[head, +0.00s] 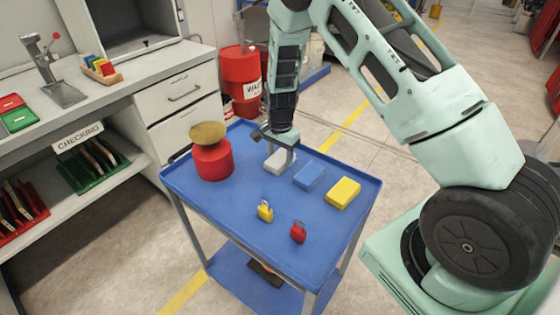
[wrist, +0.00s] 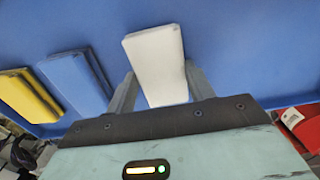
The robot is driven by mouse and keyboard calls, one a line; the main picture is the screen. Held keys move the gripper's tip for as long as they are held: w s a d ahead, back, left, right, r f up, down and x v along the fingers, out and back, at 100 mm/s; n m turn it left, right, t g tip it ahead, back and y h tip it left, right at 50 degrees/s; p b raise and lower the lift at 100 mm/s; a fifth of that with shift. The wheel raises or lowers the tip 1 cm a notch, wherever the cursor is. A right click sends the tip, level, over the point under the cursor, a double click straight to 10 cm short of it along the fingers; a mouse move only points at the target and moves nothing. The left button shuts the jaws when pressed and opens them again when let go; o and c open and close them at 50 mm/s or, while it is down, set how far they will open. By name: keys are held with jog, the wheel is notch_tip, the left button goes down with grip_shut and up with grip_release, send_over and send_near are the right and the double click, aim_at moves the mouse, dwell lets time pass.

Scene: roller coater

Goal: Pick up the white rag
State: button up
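The white rag (head: 277,163) lies flat on the blue top of the cart (head: 225,211), near its far side. It also shows in the wrist view (wrist: 154,48) as a pale, folded oblong. My gripper (head: 283,152) is pointed down right at the rag and hides part of it in the head view. In the wrist view my gripper's two fingers (wrist: 161,70) stand apart, one on each side of the rag's near part. Little gap shows at either side; firm contact cannot be made out.
A blue rag (head: 309,175) and a yellow rag (head: 343,192) lie right of the white one. A red can (head: 213,160) with a brownish top stands at left. A yellow padlock (head: 265,211) and a red padlock (head: 298,232) sit toward the front. The cart has a raised rim.

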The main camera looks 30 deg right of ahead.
aim_at(280, 157)
notch_tip(280, 157, up, 10)
jog(key=shift+r+b, duration=0.1)
jog(key=shift+b, duration=0.6)
jog(key=shift+o, duration=0.4)
